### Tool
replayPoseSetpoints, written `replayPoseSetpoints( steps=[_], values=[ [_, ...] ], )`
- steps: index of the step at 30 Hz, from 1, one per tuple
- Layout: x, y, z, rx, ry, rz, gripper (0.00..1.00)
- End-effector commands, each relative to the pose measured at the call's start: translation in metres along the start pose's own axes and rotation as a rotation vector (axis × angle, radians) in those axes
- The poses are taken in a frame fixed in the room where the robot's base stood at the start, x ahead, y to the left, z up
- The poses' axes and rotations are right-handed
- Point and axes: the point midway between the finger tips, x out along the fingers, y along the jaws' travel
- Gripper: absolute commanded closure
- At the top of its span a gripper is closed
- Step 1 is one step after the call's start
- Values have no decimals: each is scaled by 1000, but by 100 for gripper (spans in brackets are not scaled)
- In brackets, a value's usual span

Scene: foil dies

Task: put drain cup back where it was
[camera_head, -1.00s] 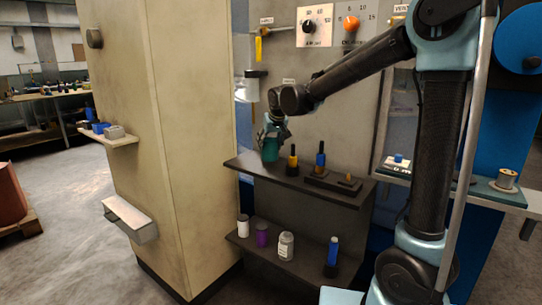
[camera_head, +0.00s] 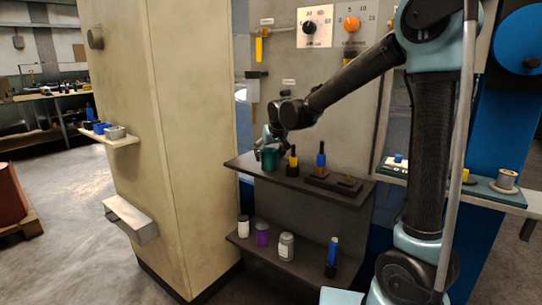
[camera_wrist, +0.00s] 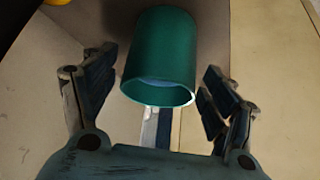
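The teal-green drain cup (camera_head: 270,159) stands on the left end of the upper dark shelf (camera_head: 330,192). My gripper (camera_head: 266,140) is just left of and above the cup in the head view, partly overlapping it. In the wrist view the cup (camera_wrist: 160,50) lies between and beyond my gripper's fingers (camera_wrist: 160,72), with its open rim facing the camera. The fingers are spread, with a narrow gap seen on each side of the cup. Whether either finger touches it is hard to tell.
A yellow-banded black tool (camera_head: 292,163) stands close right of the cup, and a blue-topped one (camera_head: 320,158) further right. A grey valve body with a pipe (camera_head: 256,82) hangs on the panel above. The lower shelf holds several bottles, including a purple one (camera_head: 262,234).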

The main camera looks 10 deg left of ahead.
Motion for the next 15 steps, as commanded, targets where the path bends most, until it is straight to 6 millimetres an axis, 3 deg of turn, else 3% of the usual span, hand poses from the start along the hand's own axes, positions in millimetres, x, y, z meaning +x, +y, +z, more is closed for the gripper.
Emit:
replayPoseSetpoints(
  steps=[8,15],
  values=[
    [-3,1,0,1,0,1,22],
    [-29,2,0,1,0,1,22]
  ],
)
